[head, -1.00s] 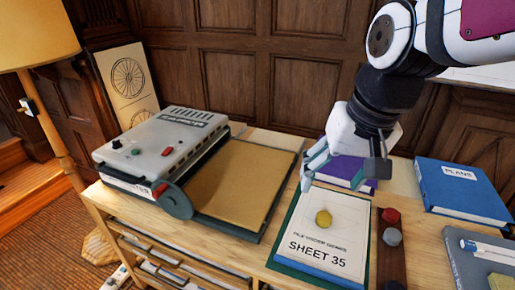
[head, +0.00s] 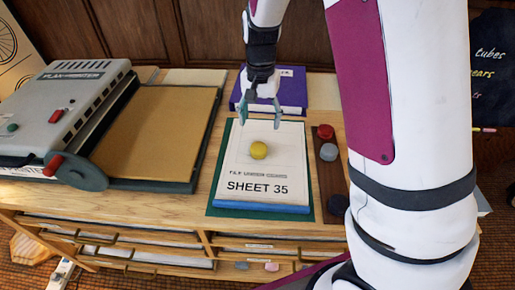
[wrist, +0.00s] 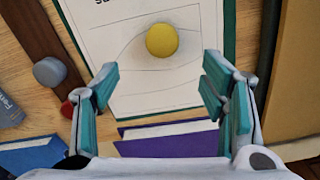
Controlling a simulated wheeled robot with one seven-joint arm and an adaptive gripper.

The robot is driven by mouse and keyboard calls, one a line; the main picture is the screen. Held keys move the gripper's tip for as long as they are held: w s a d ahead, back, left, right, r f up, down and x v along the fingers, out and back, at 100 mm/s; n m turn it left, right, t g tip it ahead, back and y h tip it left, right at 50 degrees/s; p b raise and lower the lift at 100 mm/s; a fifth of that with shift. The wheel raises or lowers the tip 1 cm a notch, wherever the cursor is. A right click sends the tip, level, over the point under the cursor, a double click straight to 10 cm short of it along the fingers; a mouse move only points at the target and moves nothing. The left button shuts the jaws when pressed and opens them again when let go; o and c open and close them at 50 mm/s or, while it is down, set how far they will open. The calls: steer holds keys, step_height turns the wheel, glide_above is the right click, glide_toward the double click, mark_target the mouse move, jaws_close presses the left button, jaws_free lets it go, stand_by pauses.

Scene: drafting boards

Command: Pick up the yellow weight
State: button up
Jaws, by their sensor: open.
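The yellow weight (head: 258,150) is a small round piece lying on the white sheet marked SHEET 35 (head: 262,186). It also shows in the wrist view (wrist: 161,40), ahead of the fingertips and roughly centred between them. My gripper (head: 262,112) is above the far part of the sheet, just behind the weight in the head view. In the wrist view its teal fingers (wrist: 160,85) are spread wide with nothing between them. The weight is apart from both fingers.
A dark strip right of the sheet holds a red weight (head: 325,131), a grey weight (head: 329,152) and a dark weight (head: 338,204). A purple book (head: 292,90) lies behind the sheet. A grey machine (head: 65,110) and tan board (head: 155,130) stand left.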

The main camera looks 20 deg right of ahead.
mark_target(259, 146)
step_height(259, 146, down, 11)
steer(key=shift+w+a+f+b, duration=0.1)
steer(key=shift+w+b, duration=0.05)
steer(key=shift+b, duration=0.5)
steer(key=shift+c, duration=0.6)
jaws_close()
